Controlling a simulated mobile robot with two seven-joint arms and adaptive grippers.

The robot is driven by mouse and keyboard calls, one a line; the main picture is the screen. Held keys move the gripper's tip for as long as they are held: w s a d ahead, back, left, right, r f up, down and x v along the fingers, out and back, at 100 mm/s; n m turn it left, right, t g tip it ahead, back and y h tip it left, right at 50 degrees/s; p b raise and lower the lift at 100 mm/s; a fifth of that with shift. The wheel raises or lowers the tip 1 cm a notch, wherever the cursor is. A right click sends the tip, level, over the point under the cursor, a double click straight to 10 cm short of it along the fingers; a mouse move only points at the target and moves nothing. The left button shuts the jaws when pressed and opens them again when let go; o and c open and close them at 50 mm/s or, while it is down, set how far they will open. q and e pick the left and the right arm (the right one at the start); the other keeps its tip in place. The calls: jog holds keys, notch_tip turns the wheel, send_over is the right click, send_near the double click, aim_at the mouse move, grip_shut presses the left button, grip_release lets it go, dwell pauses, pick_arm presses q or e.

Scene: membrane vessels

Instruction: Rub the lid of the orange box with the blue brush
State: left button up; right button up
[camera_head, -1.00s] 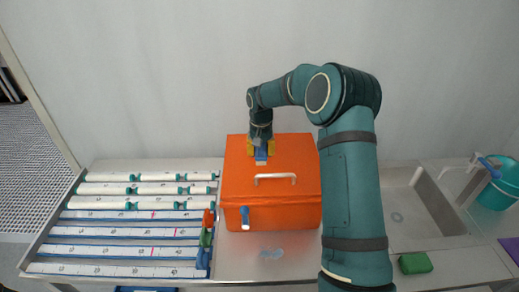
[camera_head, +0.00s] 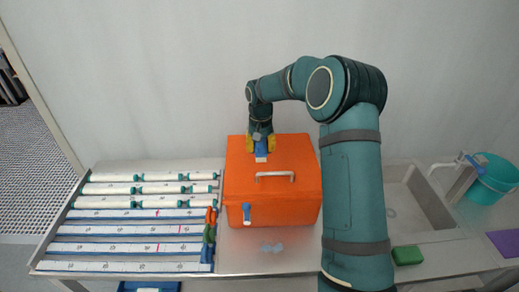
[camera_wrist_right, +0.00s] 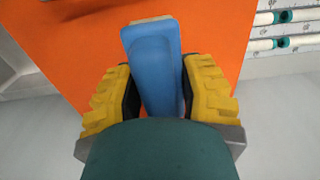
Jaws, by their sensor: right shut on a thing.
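The orange box (camera_head: 240,190) stands closed on the steel counter, with a white handle (camera_head: 275,174) on its lid and a blue latch (camera_head: 247,214) on its front. My right gripper (camera_head: 261,144) is over the back part of the lid, with yellow fingers shut on the blue brush (camera_head: 261,151). In the right wrist view the brush (camera_wrist_right: 154,60) lies between the two yellow fingers, with a pale edge at its far end, over the orange lid (camera_wrist_right: 60,45). Whether the bristles touch the lid cannot be told. My left gripper is not in view.
Left of the box is a tray (camera_head: 60,268) with several white tubes (camera_head: 150,189) and marked strips. A sink (camera_head: 415,205), green sponge (camera_head: 407,256) and teal bucket (camera_head: 490,185) are at the right.

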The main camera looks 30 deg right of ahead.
jog(key=shift+r+p, duration=0.45)
jog(key=shift+r, duration=1.05)
jog(key=shift+f, duration=0.1)
